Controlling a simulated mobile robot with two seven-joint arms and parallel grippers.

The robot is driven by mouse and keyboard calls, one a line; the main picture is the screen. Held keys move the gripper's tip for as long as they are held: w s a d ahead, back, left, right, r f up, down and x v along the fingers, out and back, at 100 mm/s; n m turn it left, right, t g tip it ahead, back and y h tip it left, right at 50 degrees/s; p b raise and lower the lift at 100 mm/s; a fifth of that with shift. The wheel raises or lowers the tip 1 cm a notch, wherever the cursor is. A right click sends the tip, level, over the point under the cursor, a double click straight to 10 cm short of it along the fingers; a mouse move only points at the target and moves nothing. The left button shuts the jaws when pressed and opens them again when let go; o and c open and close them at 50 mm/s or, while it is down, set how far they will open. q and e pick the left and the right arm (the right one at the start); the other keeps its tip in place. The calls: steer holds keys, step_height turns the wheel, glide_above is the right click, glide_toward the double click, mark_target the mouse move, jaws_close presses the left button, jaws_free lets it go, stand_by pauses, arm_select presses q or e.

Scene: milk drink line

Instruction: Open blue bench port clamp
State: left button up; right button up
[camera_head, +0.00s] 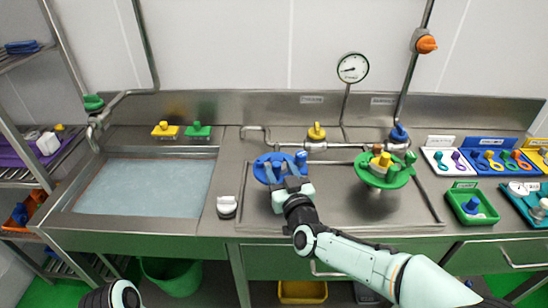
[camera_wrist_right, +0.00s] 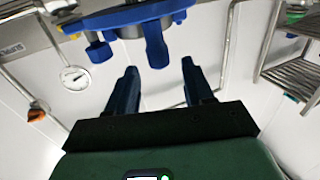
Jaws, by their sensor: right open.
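The blue bench port clamp (camera_head: 265,163) sits on the steel bench left of centre, partly hidden behind my right gripper. In the right wrist view the blue clamp (camera_wrist_right: 126,17) fills the top, with two blue parts hanging towards the camera. The longer part (camera_wrist_right: 155,46) lies just ahead of the gap between the fingers, and I see no contact. My right gripper (camera_head: 278,171) is open; in the wrist view its two dark fingers (camera_wrist_right: 160,68) are apart with nothing between them. My left gripper is not in view.
A green clamp assembly (camera_head: 370,178) stands to the right on the bench. Yellow (camera_head: 317,132) and blue (camera_head: 399,133) valves are behind. A white-topped item (camera_head: 226,206) stands just left of my gripper. A sink basin (camera_head: 142,187) is at left, coloured trays (camera_head: 497,161) at right.

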steer(key=x, duration=0.5)
steer(key=shift+w+a, duration=0.15)
steer(key=shift+w, duration=0.2)
jaws_close()
